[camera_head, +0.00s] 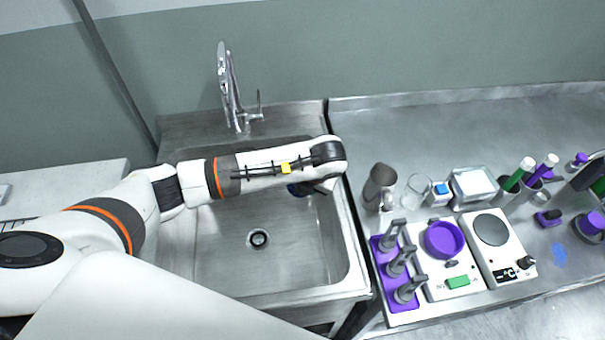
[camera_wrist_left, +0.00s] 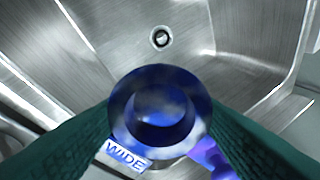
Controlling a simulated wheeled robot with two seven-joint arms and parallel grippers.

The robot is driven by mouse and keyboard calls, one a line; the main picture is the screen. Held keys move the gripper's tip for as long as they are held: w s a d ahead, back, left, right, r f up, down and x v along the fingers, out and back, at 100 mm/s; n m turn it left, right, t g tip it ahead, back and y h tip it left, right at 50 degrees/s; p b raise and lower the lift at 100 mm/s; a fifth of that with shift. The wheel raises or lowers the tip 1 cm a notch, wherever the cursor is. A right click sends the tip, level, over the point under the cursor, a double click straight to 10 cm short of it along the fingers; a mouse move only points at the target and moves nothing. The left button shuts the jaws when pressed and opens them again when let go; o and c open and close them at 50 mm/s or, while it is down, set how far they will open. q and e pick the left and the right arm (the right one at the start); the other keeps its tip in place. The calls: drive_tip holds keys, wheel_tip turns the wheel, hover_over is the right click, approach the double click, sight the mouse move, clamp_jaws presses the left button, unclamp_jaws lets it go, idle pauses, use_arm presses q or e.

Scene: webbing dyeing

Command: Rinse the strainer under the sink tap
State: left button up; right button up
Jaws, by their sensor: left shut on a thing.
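The sink tap (camera_head: 232,92) is a tall chrome tap at the back of the steel sink (camera_head: 300,268). My left arm crosses over the basin in front of the tap. My left gripper (camera_head: 314,187) is mostly hidden under my wrist, near the basin's right side. In the left wrist view, green fingers are shut on a round blue piece (camera_wrist_left: 160,105) with a rim and a hollow middle, which looks like the strainer. A tag reading "WIDE" (camera_wrist_left: 126,156) is beside it. In the head view only a bit of its blue (camera_head: 293,190) shows. The drain (camera_wrist_left: 160,38) is beyond it.
The basin's left and front are clear.

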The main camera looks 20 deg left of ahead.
use_arm(q)
drive_tip(key=n, duration=0.1)
drive_tip(key=n+g, duration=0.1)
drive_tip(key=n+y, duration=0.1)
drive_tip(key=n, duration=0.1)
drive_tip(key=shift+w+d+r+g, duration=0.1)
drive_tip(key=shift+w+r+g, duration=0.2)
drive_tip(key=shift+w+r, duration=0.1)
drive_tip(key=shift+w+n+g+p, duration=0.1)
drive_tip(key=shift+n+g+p, duration=0.2)
drive_tip(key=shift+n, duration=0.4)
drive_tip(key=shift+a+f, duration=0.15)
drive_tip(key=shift+a, duration=0.8)
drive_tip(key=shift+a+f, duration=0.15)
drive_tip(key=shift+a, duration=0.75)
drive_tip(key=a+f+b, duration=0.1)
drive_tip(key=a+f, duration=0.1)
drive_tip(key=a, duration=0.8)
drive_tip(key=shift+a, duration=0.25)
drive_tip(key=shift+w+d, duration=0.1)
drive_tip(key=d+b, duration=0.1)
drive_tip(key=d, duration=0.6)
drive_tip(key=shift+d, duration=0.4)
